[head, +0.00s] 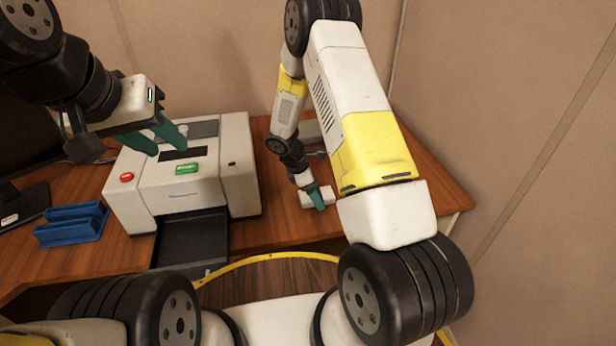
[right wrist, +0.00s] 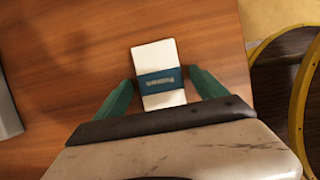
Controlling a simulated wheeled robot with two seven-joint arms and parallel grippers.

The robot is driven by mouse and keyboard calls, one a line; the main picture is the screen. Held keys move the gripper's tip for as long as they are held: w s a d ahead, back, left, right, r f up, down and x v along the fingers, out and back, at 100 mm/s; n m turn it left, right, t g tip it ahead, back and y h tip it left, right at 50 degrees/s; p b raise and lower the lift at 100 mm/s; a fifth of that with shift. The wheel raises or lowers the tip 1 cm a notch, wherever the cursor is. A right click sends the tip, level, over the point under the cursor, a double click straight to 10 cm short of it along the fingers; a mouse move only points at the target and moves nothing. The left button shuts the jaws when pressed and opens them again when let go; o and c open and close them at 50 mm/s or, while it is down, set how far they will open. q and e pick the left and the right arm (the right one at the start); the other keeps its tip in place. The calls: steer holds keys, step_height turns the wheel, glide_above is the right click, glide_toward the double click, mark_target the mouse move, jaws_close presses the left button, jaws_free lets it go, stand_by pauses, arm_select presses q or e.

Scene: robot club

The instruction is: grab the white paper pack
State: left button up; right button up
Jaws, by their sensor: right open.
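The white paper pack (right wrist: 158,54) has a blue band with lettering around its middle and lies on the wooden table. In the right wrist view it sits between the two teal fingers of my right gripper (right wrist: 160,77), with a gap on each side. The right gripper is open. In the head view the right gripper (head: 318,200) is low over the right part of the table, and the pack (head: 328,193) shows partly beside its finger. My left gripper (head: 170,147) is open and empty, in front of the printer in the picture.
A white printer (head: 238,165) with a dark tray (head: 192,240) stands left of the pack. A blue holder (head: 72,226) and a dark monitor (head: 22,200) are farther left. The table's right edge and the wall are close to the right arm. Table around the pack is mostly clear.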

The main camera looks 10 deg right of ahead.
steer(key=c, duration=1.6)
